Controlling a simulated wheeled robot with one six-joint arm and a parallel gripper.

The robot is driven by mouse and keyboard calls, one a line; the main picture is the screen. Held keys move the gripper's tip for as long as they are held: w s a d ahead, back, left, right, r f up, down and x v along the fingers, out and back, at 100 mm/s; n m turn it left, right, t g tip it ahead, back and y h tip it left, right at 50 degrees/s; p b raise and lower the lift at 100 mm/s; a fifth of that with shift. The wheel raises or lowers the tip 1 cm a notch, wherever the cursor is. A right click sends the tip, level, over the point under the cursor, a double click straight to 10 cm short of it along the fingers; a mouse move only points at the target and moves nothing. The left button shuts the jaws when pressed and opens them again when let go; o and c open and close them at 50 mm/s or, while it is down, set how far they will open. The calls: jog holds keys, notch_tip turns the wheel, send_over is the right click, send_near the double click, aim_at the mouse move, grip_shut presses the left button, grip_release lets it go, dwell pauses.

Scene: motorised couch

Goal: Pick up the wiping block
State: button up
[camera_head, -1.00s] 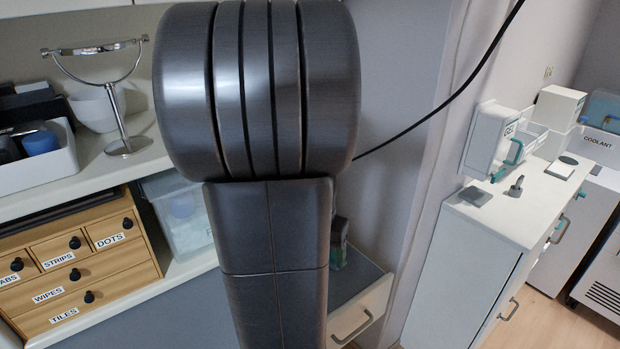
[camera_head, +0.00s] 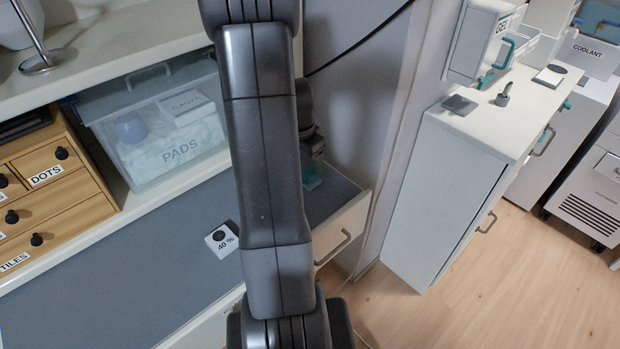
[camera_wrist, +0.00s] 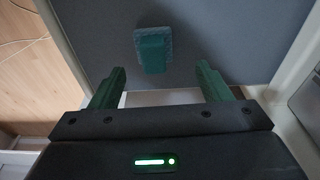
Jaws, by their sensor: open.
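The wiping block, a teal pad with a darker green raised part (camera_wrist: 152,52), lies on a grey surface in the wrist view. My gripper (camera_wrist: 161,69) is open there, with its two dark green fingers wide apart and nothing between them. The block is beyond the fingertips, near the middle of the gap and apart from both fingers. In the head view my arm fills the middle and hides part of the counter. A green thing (camera_head: 312,176) shows just right of my arm; I cannot tell if it is the block.
A grey counter (camera_head: 110,260) holds a small box marked 40 % (camera_head: 222,241). A clear PADS bin (camera_head: 165,130) and a wooden drawer unit (camera_head: 60,190) stand at left. A handled drawer front (camera_head: 345,225) is near my arm. A white cabinet (camera_head: 450,190) stands right, with open floor before it.

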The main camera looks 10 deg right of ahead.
aim_at(310, 172)
jog(key=f, duration=0.4)
jog(key=shift+s+d+f, duration=0.3)
jog(key=shift+d+f, duration=0.05)
jog(key=shift+w+f, duration=0.1)
jog(key=shift+f, duration=0.4)
jog(key=c, duration=1.1)
jog(key=shift+r, duration=0.15)
notch_tip(310, 172, up, 10)
jog(key=shift+f, duration=0.1)
